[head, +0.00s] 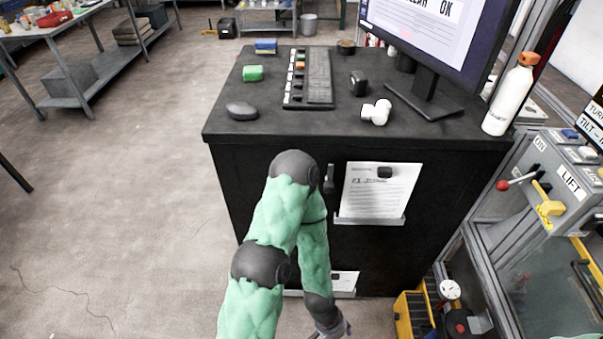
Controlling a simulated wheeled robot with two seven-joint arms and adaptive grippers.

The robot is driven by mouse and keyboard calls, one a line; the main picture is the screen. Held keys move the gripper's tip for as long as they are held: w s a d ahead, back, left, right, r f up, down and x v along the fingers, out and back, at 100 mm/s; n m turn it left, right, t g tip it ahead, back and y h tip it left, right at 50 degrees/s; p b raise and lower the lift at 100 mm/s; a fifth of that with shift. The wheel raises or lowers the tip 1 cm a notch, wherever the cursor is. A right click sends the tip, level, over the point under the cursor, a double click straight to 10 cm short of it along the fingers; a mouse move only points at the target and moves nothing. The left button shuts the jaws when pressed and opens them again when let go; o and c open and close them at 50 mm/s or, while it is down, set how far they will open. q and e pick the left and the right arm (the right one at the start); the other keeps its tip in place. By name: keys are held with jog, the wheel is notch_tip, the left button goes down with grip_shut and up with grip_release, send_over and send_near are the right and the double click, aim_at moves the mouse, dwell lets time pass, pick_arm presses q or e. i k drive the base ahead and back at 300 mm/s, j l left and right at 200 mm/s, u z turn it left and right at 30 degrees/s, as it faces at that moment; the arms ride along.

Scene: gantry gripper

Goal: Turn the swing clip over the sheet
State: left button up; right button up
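A white printed sheet (372,196) stands upright against the front of the black cabinet (270,215), its lower edge in a grey ledge (368,220). I cannot tell for certain which of these is the swing clip. My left gripper (336,330) is below the sheet, mostly cut off by the bottom edge, so its fingers cannot be read. My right gripper is out of view.
A second sheet (344,281) sits lower on the cabinet, partly behind my arm. A monitor (425,45), keyboard (308,78), mouse (241,111) and bottle (508,95) stand on top. A control box (565,175) with levers is at right. Floor at left is open.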

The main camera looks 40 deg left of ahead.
aim_at(329, 187)
jog(key=u, duration=1.05)
